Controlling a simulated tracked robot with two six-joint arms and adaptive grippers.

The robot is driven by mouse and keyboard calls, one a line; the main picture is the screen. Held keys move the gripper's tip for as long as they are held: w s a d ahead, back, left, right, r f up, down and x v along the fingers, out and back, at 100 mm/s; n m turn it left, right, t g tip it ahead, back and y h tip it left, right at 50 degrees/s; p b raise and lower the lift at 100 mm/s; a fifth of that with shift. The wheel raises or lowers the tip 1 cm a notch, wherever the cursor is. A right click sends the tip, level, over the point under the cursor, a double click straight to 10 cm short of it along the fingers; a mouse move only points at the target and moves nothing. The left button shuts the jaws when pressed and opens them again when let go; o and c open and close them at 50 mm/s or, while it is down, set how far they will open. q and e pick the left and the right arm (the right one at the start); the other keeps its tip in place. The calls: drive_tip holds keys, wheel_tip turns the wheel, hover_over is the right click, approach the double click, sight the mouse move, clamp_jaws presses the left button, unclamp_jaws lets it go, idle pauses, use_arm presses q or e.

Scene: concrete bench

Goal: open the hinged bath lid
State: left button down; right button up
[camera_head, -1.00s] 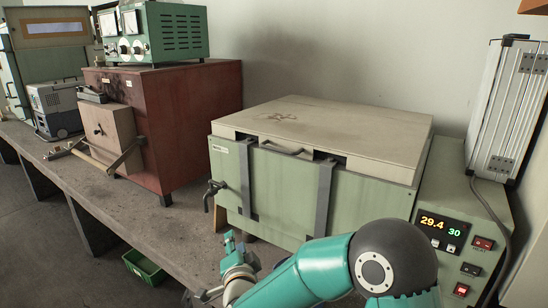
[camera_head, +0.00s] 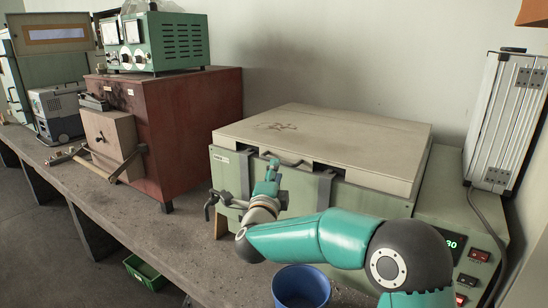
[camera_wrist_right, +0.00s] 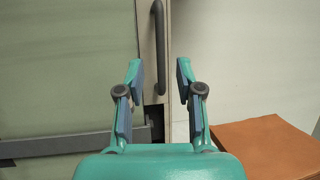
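The green bath (camera_head: 385,203) stands on the bench with its flat cream lid (camera_head: 345,140) down. A dark bar handle (camera_head: 289,161) is on the lid's front edge, between two grey straps. My right gripper (camera_head: 271,166) is raised at the bath's front, close to the handle's left end. In the wrist view the right gripper (camera_wrist_right: 158,72) is open, and the dark handle (camera_wrist_right: 158,45) shows between and beyond its fingers. Whether they touch the handle cannot be told. My left gripper is not in view.
A control panel with a lit display (camera_head: 455,243) is to the bath's right. A tap (camera_head: 216,200) juts out at its front left. A blue container (camera_head: 301,287) stands below my right arm. A red-brown box (camera_head: 195,125) is to the left, with bench between.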

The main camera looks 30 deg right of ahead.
drive_tip(key=p+x, duration=0.1)
drive_tip(key=x, duration=0.4)
drive_tip(key=shift+w, duration=0.1)
clamp_jaws()
